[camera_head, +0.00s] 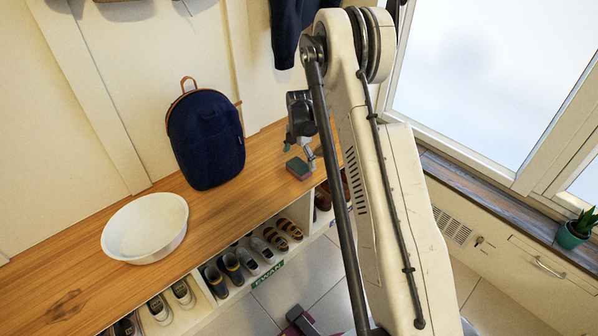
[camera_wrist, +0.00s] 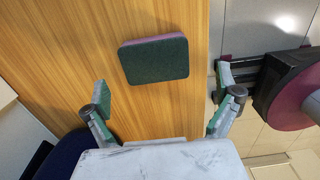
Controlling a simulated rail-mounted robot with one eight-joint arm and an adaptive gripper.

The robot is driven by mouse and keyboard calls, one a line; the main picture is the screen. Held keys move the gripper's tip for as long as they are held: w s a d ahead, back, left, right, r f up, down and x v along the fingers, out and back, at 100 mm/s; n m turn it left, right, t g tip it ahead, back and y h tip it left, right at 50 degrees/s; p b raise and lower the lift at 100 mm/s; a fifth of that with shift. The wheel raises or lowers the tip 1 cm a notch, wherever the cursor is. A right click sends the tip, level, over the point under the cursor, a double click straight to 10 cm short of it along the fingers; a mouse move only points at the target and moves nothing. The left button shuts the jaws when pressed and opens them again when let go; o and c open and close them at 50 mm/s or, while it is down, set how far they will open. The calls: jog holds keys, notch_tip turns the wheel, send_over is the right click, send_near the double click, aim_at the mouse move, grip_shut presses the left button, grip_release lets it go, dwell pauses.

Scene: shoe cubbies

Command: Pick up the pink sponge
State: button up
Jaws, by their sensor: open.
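The pink sponge (camera_head: 299,168) lies flat on the wooden bench top, near its front edge, with a dark green scouring side up and pink below. In the wrist view the sponge (camera_wrist: 155,60) shows whole, with a thin pink-purple edge along its top side. My gripper (camera_head: 306,156) is over the bench close to the sponge, partly hidden behind my arm in the head view. In the wrist view my gripper (camera_wrist: 163,86) has its two fingers wide apart with nothing between them. The sponge lies ahead of the fingertips, towards the top of the picture.
A dark blue backpack (camera_head: 206,138) stands on the bench (camera_head: 70,286), left of my gripper. A white bowl (camera_head: 146,228) sits farther left. Shoes (camera_head: 232,268) fill the cubbies below. A dark jacket (camera_head: 290,28) hangs above. Bare wood surrounds the sponge.

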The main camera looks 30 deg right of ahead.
aim_at(297, 167)
jog(key=shift+w+a+f+b, duration=0.15)
jog(key=shift+f+b, duration=0.45)
jog(key=shift+f, duration=0.75)
jog(key=shift+w+a+f+b, duration=0.1)
jog(key=shift+f+b, duration=0.5)
jog(key=shift+f, duration=0.7)
jog(key=c, duration=0.9)
jog(key=shift+r, duration=0.2)
jog(key=shift+r, duration=0.3)
notch_tip(297, 167, up, 4)
jog(key=shift+f+p, duration=0.15)
jog(key=shift+p, duration=0.95)
jog(key=s+a+r+p, duration=0.3)
jog(key=a+r, duration=0.3)
jog(key=a, duration=0.5)
jog(key=shift+a+r, duration=0.15)
jog(key=shift+r, duration=0.05)
